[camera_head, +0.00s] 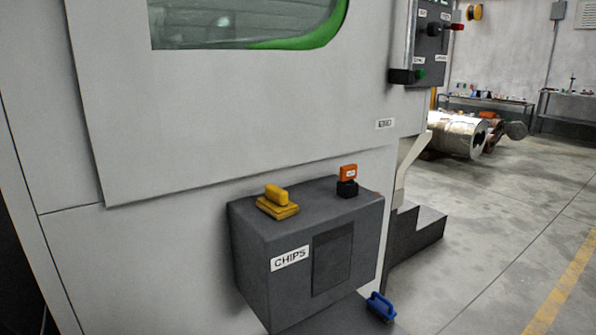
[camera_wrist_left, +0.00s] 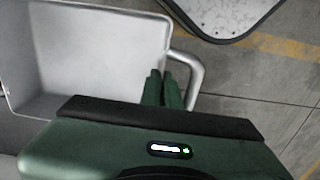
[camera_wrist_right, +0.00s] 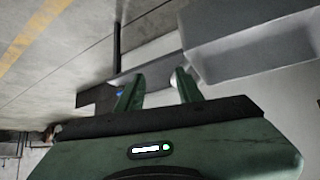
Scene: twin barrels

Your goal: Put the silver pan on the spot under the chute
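The silver pan (camera_wrist_left: 85,50) is a deep, open, empty tray with a looped handle (camera_wrist_left: 198,75) in the left wrist view. My left gripper (camera_wrist_left: 161,74) is nearly closed at the pan's rim beside the handle. It appears to pinch the pan there; the exact contact is hidden. The head view shows neither gripper nor the pan. The chute is the dark grey box marked CHIPS (camera_head: 330,265) on the machine's front. The spot under it is mostly cut off below the picture. My right gripper (camera_wrist_right: 153,78) is open and empty, with fingers wide apart.
A blue-handled object (camera_head: 380,306) is at the floor below the chute box. A yellow block (camera_head: 278,200) and an orange-and-black one (camera_head: 347,180) sit on the box. Dark steps (camera_head: 415,230) stand right of it. The floor (camera_head: 490,230) farther right is clear.

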